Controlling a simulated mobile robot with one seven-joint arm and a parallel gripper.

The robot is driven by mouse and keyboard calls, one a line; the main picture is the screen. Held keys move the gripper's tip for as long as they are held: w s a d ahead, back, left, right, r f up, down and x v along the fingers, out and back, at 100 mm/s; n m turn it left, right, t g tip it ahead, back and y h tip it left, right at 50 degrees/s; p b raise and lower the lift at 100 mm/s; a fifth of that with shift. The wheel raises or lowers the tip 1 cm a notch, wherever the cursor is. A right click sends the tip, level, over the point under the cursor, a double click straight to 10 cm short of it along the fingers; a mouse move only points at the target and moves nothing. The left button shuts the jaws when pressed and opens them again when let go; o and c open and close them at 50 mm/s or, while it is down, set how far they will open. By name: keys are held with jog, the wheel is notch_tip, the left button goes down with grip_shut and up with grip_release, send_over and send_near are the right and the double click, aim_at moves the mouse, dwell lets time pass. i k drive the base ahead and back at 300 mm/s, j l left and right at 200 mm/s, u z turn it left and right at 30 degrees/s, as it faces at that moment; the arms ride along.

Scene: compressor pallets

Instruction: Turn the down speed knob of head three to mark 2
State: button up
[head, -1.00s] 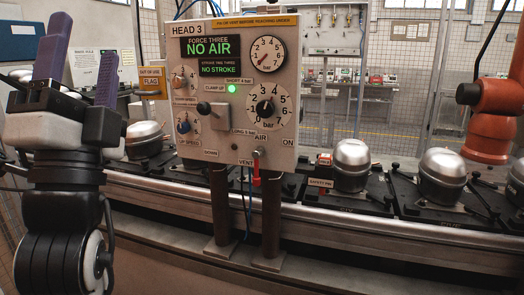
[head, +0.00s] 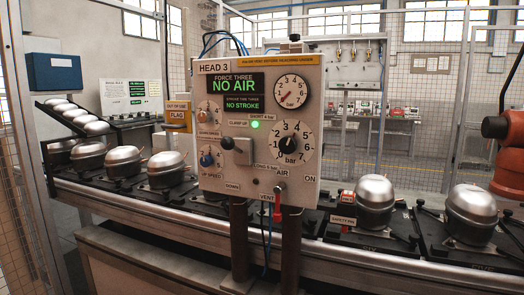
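The HEAD 3 panel (head: 222,178) stands upright in the middle of the head view. On its left side is the small orange down speed knob (head: 206,115), on a dial with tiny figures around it. I cannot read which mark it points to. The blue up speed knob (head: 207,159) sits below it. A black-knobbed lever (head: 228,143) sticks out just right of and between these two knobs. My gripper is not in view, and nothing touches the panel.
The panel also has a large bar dial (head: 305,154), a gauge (head: 291,92) and a red-handled air valve (head: 278,212). The display (head: 234,86) reads NO AIR. A conveyor with silver compressors (head: 471,199) runs behind the posts. An orange robot arm (head: 508,160) stands at right.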

aim_at(204, 116)
jog(key=i+u, duration=0.1)
jog(key=u, duration=0.3)
jog(key=i+l+u, duration=0.1)
jog(key=u, duration=0.25)
jog(key=i+l+u, duration=0.1)
jog(key=l+u, duration=0.15)
jog(key=u, duration=0.15)
